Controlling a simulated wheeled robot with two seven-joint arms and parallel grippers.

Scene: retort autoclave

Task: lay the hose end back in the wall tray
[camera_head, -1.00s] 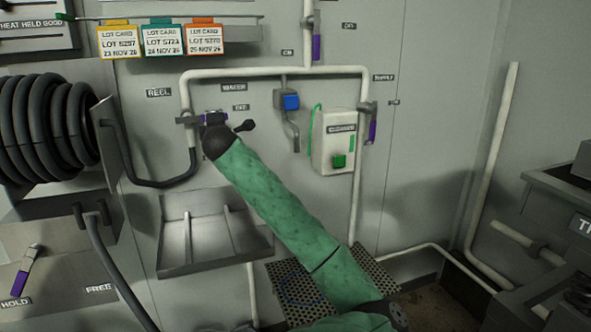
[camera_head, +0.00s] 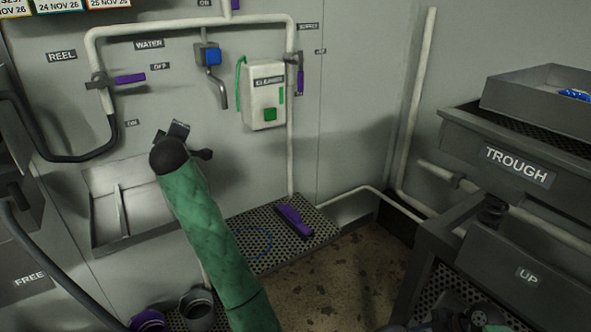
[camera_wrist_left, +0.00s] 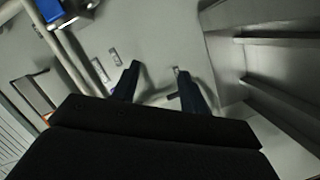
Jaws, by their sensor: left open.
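The grey wall tray (camera_head: 103,222), with a thin upright divider, is fixed low on the wall at left. My left gripper (camera_head: 178,132) is at its upper right edge in the head view, in front of the wall; its distance from the tray is unclear. In the left wrist view its two dark fingers (camera_wrist_left: 158,85) are apart with nothing between them. A black hose (camera_head: 60,270) runs down at the lower left towards a purple-rimmed dark fitting (camera_head: 147,320) at the bottom edge. Whether that is the hose end, I cannot tell. My right gripper is not clearly seen.
A purple-handled valve (camera_head: 128,78) lies horizontal by the OFF label. A purple object (camera_head: 293,222) lies on the perforated grate (camera_head: 260,245). A grey open cylinder (camera_head: 197,308) stands at the bottom. The trough (camera_head: 515,165) is at right. The floor between is clear.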

